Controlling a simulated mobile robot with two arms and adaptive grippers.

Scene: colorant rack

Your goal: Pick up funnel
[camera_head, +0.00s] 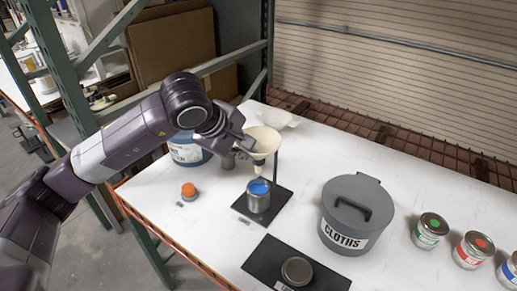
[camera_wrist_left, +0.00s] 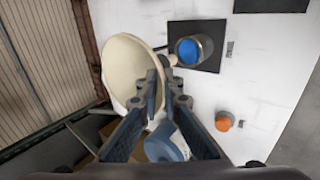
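The cream funnel (camera_head: 261,142) is above the small metal can with blue colorant (camera_head: 258,194), beside a dark upright post, spout pointing down. In the wrist view the wide round funnel (camera_wrist_left: 128,68) is left of and between my fingertips. My left gripper (camera_head: 243,143) is at the funnel's left rim; its fingers (camera_wrist_left: 160,82) converge with a thin strip of the rim between them. The exact contact is partly hidden by the fingers. My right gripper is not in view.
A blue-labelled bucket (camera_head: 186,151) stands behind my left gripper. An orange-topped small item (camera_head: 189,191), a grey CLOTHS bin (camera_head: 356,216), a black mat (camera_head: 265,259) with a round lid and several paint cans (camera_head: 430,230) are on the white table. A green rack post (camera_head: 60,75) stands at left.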

